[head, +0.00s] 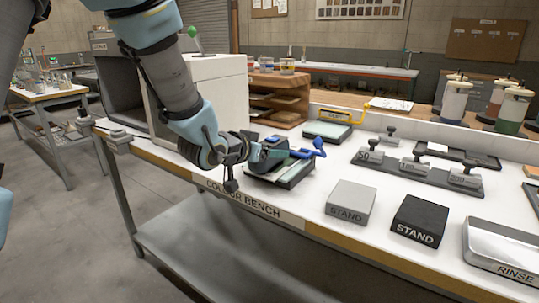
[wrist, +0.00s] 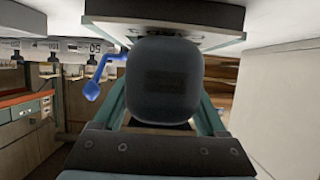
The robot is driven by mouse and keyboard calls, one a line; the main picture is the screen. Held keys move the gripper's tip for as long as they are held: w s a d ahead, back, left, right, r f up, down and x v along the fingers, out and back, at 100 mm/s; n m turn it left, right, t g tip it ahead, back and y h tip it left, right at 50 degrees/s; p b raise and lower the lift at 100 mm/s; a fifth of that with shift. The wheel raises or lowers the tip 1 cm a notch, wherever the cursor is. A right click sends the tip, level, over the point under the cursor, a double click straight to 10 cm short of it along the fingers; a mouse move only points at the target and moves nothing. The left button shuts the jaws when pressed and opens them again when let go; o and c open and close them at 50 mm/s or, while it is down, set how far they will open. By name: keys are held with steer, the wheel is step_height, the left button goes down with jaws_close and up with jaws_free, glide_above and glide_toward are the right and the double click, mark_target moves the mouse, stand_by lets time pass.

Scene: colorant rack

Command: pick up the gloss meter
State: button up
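The gloss meter looks to be the dark, rounded block (wrist: 165,80) filling the middle of the wrist view. In the head view my gripper (head: 284,154) reaches in level from the left, low over a dark stand with a pale top (head: 290,178) at the bench front; it largely hides the meter there. In the wrist view the teal fingers of my gripper (wrist: 163,104) lie along both sides of the block. The block covers parts of the fingers, so I cannot tell whether they press on it. The stand's underside-up edge (wrist: 165,18) shows against the block.
A blue handle (head: 313,149) sticks out just right of my gripper. A white cabinet (head: 215,95) stands to the left. Grey (head: 350,201) and black (head: 420,219) stand blocks, a weight rack (head: 415,175) and a rinse tray (head: 503,245) are to the right.

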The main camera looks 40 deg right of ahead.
jaws_close()
stand_by(0.4)
